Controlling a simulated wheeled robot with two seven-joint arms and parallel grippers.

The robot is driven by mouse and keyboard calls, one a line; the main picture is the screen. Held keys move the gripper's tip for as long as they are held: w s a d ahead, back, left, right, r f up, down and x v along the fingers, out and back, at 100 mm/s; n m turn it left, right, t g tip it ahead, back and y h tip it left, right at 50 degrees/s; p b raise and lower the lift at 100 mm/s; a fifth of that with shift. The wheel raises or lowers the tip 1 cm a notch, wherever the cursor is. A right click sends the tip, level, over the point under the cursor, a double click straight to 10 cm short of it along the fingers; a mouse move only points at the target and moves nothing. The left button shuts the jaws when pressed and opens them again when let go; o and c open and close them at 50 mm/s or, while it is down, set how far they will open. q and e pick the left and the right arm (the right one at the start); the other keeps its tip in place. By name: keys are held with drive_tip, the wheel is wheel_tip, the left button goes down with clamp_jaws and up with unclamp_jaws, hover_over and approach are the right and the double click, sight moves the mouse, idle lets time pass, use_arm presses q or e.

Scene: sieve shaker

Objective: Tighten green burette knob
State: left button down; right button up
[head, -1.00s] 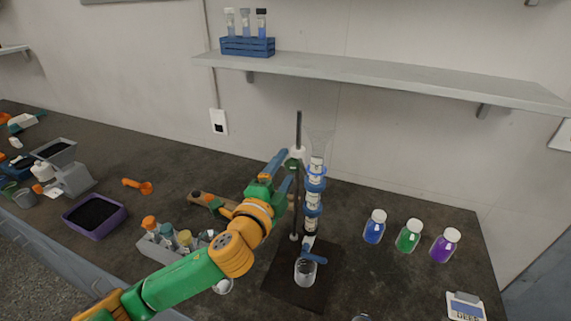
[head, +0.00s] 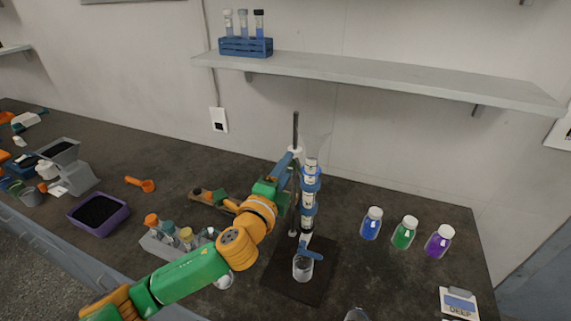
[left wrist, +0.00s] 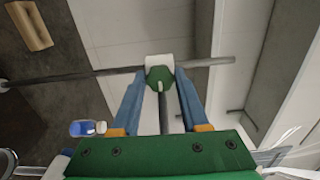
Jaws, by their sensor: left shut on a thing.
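The green knob (left wrist: 159,79) sits on a white clamp block (left wrist: 160,60) on the dark stand rod (left wrist: 205,62). My left gripper (left wrist: 160,76) has its two blue fingers closed on the sides of the knob. In the head view, my left gripper (head: 288,163) is beside the upper part of the rod (head: 296,128), and its fingers hide the knob. The burette (head: 309,192), with blue holders and a white scale, stands upright right of the rod. A blue stopcock (head: 311,255) is at its lower end. My right gripper is not in view.
A beaker (head: 303,268) stands under the burette on the dark base (head: 282,279). Blue, green and purple jars (head: 404,233) stand to the right. A shelf (head: 370,76) runs above along the wall.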

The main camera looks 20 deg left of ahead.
use_arm(q)
drive_tip(key=shift+c, duration=2.2)
unclamp_jaws()
drive_tip(key=s+b, duration=0.2)
drive_tip(key=s, duration=0.5)
